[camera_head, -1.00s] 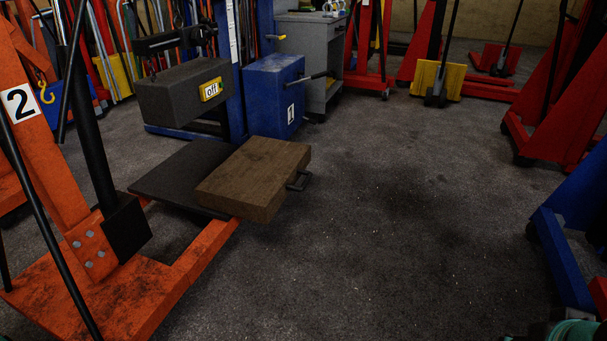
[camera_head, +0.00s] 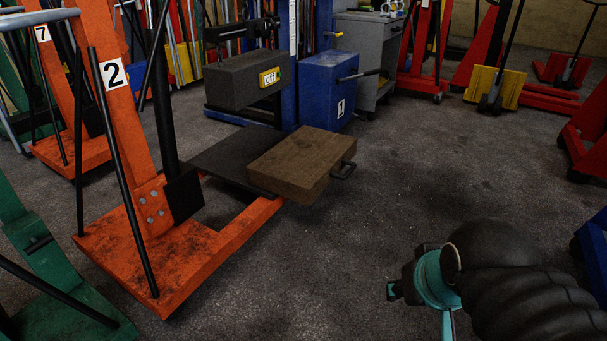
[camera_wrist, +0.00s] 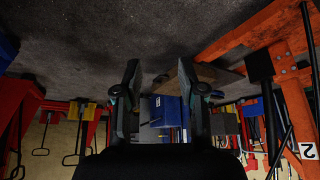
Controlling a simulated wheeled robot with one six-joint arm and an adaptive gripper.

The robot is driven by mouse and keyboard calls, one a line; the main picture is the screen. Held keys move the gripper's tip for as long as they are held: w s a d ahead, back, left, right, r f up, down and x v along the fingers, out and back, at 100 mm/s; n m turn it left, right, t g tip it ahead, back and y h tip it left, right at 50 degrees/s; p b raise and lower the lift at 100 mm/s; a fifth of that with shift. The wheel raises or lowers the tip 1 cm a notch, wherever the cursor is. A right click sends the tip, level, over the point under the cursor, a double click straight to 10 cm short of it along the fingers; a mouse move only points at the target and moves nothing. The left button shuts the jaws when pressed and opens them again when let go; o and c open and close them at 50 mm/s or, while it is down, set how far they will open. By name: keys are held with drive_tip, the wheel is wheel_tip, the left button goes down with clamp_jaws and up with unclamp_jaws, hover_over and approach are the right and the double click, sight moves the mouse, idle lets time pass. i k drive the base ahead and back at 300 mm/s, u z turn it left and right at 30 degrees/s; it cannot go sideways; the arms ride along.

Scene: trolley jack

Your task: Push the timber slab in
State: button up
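The timber slab (camera_head: 298,158) is a thick brown block with a dark handle (camera_head: 344,171) on its right end. It lies partly over a flat black plate (camera_head: 222,153) at the orange jack marked 2 (camera_head: 128,120), with its right end sticking out beyond the plate. My gripper, at the end of my arm in the lower right of the head view, is apart from the slab. In the upside-down wrist view my gripper (camera_wrist: 158,75) has its two fingers spread with nothing between them.
A grey block marked "off" (camera_head: 240,80) hangs behind the slab. A blue box marked 1 (camera_head: 330,85) and a grey cabinet (camera_head: 368,50) stand behind it. Red jacks (camera_head: 425,45) line the back right. The floor (camera_head: 420,190) right of the slab is clear.

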sight(298, 169)
drive_tip(key=z, duration=0.55)
drive_tip(key=k, duration=0.65)
drive_tip(key=z, duration=0.3)
drive_tip(key=i, duration=1.25)
drive_tip(key=u, duration=0.85)
drive_tip(key=i, duration=0.6)
drive_tip(key=u, duration=0.2)
